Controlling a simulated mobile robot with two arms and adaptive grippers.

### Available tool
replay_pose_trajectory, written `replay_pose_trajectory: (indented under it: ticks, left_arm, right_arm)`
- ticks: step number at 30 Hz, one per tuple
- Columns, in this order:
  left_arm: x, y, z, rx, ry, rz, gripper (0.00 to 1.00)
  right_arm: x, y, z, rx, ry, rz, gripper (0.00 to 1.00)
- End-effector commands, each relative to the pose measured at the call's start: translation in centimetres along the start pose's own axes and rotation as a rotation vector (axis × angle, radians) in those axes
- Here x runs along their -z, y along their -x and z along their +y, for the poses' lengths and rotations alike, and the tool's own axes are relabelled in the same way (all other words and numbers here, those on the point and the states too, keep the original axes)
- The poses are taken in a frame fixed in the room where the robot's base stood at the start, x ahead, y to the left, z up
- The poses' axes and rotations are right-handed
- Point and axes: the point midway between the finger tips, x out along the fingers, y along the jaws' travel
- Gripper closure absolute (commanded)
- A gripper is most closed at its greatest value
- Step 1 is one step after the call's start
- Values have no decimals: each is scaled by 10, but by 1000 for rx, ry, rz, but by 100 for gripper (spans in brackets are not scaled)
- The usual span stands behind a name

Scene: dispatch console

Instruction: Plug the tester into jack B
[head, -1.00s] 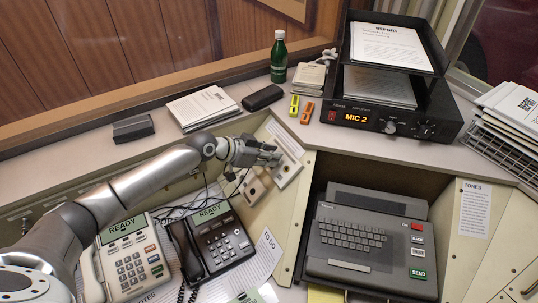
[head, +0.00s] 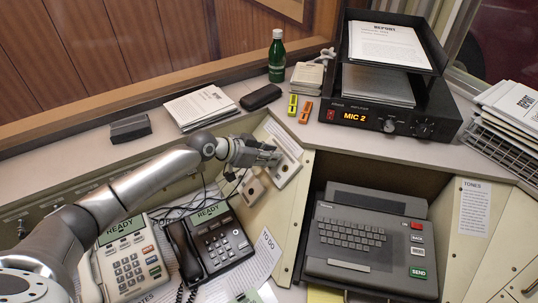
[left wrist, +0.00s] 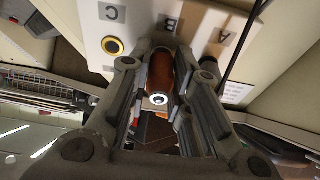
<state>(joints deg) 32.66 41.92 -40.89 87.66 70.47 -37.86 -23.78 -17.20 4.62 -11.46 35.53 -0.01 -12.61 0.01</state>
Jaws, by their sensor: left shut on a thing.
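My left gripper (head: 268,155) is at the pale jack plate (head: 291,152) on the slanted panel. In the left wrist view its fingers (left wrist: 160,95) are shut on the tester (left wrist: 160,72), an orange-brown cylinder with a bright round end facing the camera. The plate carries the labels C (left wrist: 112,13), B (left wrist: 168,23) and A (left wrist: 221,36). Jack C (left wrist: 113,46) shows a yellow ring, and jack A (left wrist: 208,64) is partly covered by a finger. The tester lies in line below label B and hides jack B; whether it is inserted I cannot tell.
Below the plate is a small beige block (head: 252,190) with cables. Two desk phones (head: 131,262) (head: 214,240) stand under my left arm. A keyboard terminal (head: 352,238) is in the recess on the right. An amplifier (head: 392,119), bottle (head: 277,57) and papers occupy the ledge.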

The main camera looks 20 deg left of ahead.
Motion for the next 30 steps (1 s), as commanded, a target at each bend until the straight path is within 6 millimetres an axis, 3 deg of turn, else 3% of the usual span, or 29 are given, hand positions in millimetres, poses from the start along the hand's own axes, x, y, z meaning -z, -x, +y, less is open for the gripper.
replay_pose_trajectory:
  ticks: [24,25,30]
  left_arm:
    - [-1,-6,0,0,1,1,100]
    - [-1,-6,0,0,1,1,80]
    - [-1,-6,0,0,1,1,58]
  right_arm:
    - [0,-5,0,0,0,0,60]
    - [0,-5,0,0,0,0,60]
    - [0,-5,0,0,0,0,60]
